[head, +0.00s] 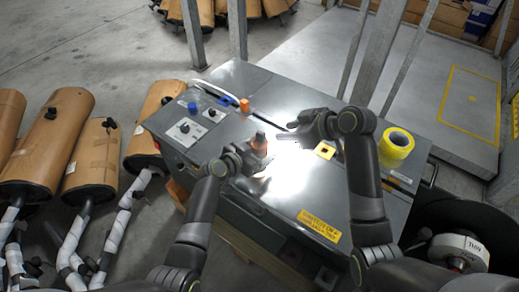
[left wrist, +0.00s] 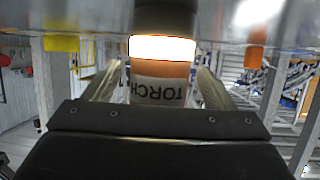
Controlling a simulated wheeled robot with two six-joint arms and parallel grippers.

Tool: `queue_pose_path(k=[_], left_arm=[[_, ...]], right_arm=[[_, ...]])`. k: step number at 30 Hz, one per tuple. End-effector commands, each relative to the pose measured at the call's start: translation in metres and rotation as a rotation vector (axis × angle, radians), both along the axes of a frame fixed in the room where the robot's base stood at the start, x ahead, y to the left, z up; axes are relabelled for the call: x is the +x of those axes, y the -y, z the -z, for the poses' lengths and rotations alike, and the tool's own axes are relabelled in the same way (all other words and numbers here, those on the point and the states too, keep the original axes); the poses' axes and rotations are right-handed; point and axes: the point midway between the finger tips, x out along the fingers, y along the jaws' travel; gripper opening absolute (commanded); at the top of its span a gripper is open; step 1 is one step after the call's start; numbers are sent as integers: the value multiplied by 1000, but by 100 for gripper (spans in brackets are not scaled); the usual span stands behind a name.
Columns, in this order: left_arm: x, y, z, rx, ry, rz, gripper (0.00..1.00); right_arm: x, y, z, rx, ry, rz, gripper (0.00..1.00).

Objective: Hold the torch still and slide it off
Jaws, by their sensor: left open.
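The torch (head: 259,141), with an orange top, stands on the dark metal top of the cabinet (head: 240,78). In the left wrist view its body (left wrist: 160,88) carries an upside-down TORCH label, an orange band and a bright white band. My left gripper (head: 246,157) is open, with its fingers (left wrist: 158,85) on either side of the torch; I cannot tell whether they touch it. The torch's lower part is hidden by this gripper in the head view. My right gripper (head: 284,135) is just right of the torch, apart from it; its finger gap is unclear.
A bright glare lies on the cabinet top. A control plate (head: 186,131) with knobs is at left. Wrapped mufflers (head: 48,137) lie on the floor at left.

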Motion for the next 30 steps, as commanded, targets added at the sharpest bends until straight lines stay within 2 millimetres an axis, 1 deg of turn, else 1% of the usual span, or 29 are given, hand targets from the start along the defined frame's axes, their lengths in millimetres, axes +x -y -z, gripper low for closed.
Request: queue_pose_path(k=[6, 15, 16, 27, 28, 30], left_arm=[[8, 7, 4, 0, 0, 0, 77], [8, 8, 5, 1, -1, 0, 77], [8, 8, 5, 1, -1, 0, 76], [8, 7, 5, 0, -1, 0, 28], [8, 7, 5, 0, -1, 0, 26], [8, 7, 5, 0, -1, 0, 26]], right_arm=[[0, 0, 0, 0, 0, 0, 36], [0, 0, 0, 0, 0, 0, 36], [0, 0, 0, 0, 0, 0, 36], [0, 0, 0, 0, 0, 0, 36], [0, 0, 0, 0, 0, 0, 36], [0, 0, 0, 0, 0, 0, 36]])
